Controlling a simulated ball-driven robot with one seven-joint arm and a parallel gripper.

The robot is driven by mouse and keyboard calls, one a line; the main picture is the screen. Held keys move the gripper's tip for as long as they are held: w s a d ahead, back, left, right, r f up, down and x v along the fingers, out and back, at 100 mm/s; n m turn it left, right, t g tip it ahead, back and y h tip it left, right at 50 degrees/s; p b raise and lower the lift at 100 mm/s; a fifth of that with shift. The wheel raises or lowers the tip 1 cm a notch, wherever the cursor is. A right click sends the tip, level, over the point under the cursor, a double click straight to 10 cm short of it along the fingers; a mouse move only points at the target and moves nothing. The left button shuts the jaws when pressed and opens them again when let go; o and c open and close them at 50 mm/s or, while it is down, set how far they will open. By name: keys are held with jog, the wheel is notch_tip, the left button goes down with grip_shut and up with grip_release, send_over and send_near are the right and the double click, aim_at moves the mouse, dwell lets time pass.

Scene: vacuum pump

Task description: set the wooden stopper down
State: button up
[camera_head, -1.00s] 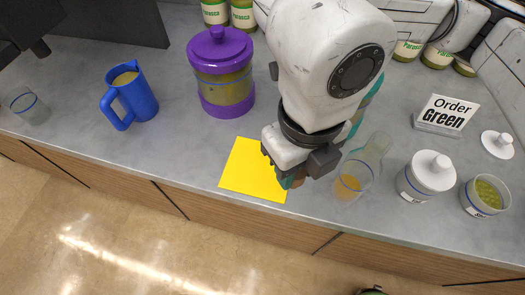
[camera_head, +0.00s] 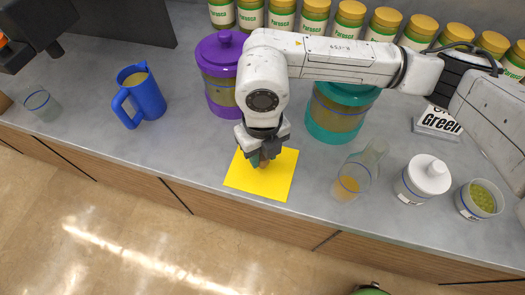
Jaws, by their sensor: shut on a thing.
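My gripper (camera_head: 259,157) is over the far left part of a yellow mat (camera_head: 280,184) on the grey counter. It is shut on the wooden stopper (camera_head: 265,162), of which only a small brown bit shows between the fingers. The rest of the stopper is hidden by the gripper. I cannot tell whether the stopper touches the mat. The near and right parts of the mat are bare.
A purple-lidded jar (camera_head: 219,72) and a teal-lidded jar (camera_head: 337,112) stand behind the mat. A blue jug (camera_head: 140,97) is at left. A glass flask (camera_head: 353,180) and a white-lidded jar (camera_head: 423,181) stand at right. The counter's front edge is close.

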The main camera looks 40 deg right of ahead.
aim_at(262, 155)
jog(key=shift+f, duration=0.35)
jog(key=shift+f, duration=0.15)
jog(key=o, duration=1)
notch_tip(262, 155, up, 12)
jog(key=shift+r+b, duration=0.2)
jog(key=shift+b, duration=0.45)
